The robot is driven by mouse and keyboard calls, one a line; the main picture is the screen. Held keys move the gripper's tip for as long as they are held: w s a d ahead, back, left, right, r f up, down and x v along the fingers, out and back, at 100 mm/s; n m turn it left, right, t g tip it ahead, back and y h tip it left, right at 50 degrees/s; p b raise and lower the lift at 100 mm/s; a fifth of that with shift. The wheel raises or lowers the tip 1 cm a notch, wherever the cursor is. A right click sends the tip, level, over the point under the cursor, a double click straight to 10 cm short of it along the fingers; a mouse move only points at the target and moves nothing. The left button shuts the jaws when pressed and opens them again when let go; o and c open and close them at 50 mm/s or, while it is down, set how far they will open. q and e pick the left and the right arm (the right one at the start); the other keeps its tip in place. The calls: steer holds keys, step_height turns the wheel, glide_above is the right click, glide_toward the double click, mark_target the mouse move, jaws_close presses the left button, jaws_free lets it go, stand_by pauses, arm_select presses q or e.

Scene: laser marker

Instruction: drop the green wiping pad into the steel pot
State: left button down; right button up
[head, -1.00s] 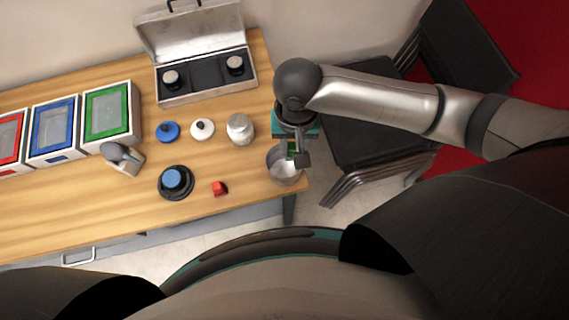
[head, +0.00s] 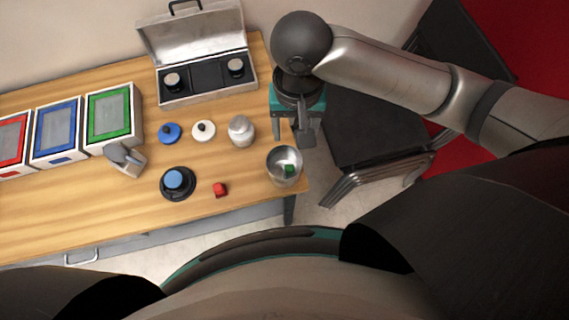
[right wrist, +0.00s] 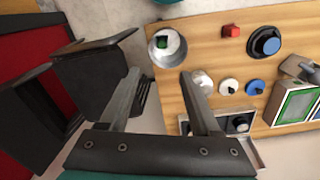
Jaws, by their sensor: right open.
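The steel pot (head: 276,178) stands at the right end of the wooden table in the head view. The green wiping pad (head: 289,170) lies inside it. In the right wrist view the pot (right wrist: 154,47) shows near the top, with the green pad (right wrist: 162,41) in it. My right gripper (head: 303,138) is open and empty, above and behind the pot near the table's right edge, apart from it. Its two spread fingers show in the right wrist view (right wrist: 155,85). My left gripper is not in view.
A red block (head: 220,190), a blue-topped black round piece (head: 174,180) and a metal jar (head: 241,131) stand left of the pot. An open metal case (head: 205,98) stands behind. Trays with red, blue and green frames (head: 110,113) line the left. A black chair (head: 370,125) stands right of the table.

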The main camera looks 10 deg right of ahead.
step_height(320, 180, up, 7)
steer(key=p, duration=0.1)
steer(key=shift+f, duration=0.15)
stand_by(0.4)
